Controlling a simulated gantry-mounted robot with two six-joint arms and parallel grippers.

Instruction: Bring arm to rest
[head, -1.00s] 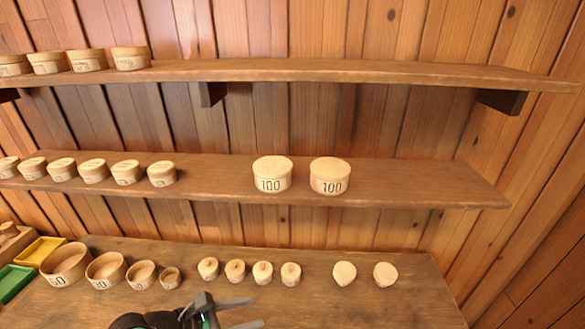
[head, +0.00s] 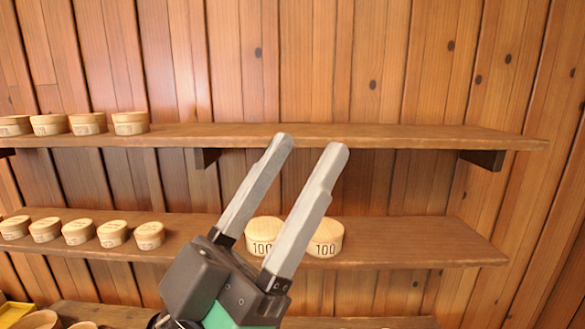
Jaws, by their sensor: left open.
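My left gripper (head: 308,150) is raised in the middle of the head view, its two long grey fingers pointing up and to the right. It is open, with a gap between the fingers and nothing held. The fingers cross in front of the middle shelf and partly hide two round wooden boxes marked 100, the left box (head: 262,232) and the right box (head: 328,240). I cannot tell how far the fingers are from them. My right gripper does not show.
The upper shelf (head: 400,135) carries several round boxes (head: 130,123) at its left and is bare at its right. The middle shelf (head: 430,245) carries several lidded boxes (head: 112,233) at its left. The bench shows only at the bottom, with a yellow tray (head: 14,312).

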